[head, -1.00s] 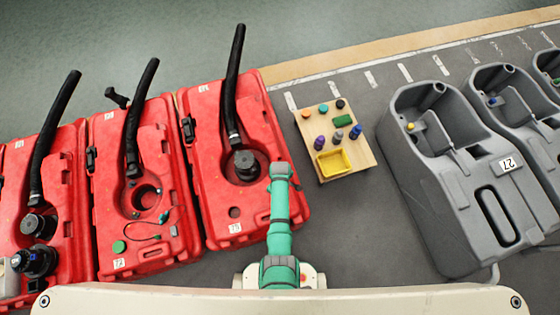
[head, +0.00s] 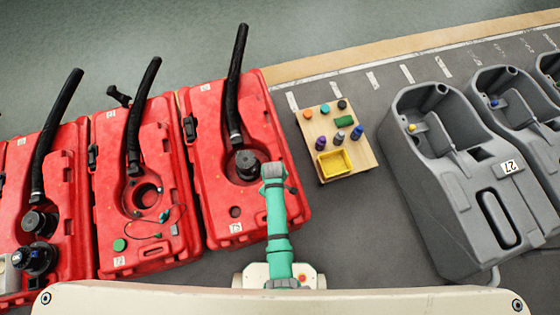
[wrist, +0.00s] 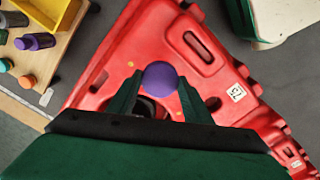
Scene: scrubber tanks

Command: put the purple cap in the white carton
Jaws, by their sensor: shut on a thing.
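A round purple cap (wrist: 160,76) sits between my fingertips in the wrist view. My gripper (wrist: 157,88) is shut on it, above a red tank (wrist: 215,35). In the head view my green arm reaches over the right-hand red tank (head: 235,195), and the fingers and held cap are hidden there. A pale box (head: 6,274) is cut off at the left edge of the head view; I cannot tell whether it is the white carton. No other likely carton shows clearly.
Grey tanks (head: 440,190) stand further right. Black hoses (head: 237,85) rise from the red tanks.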

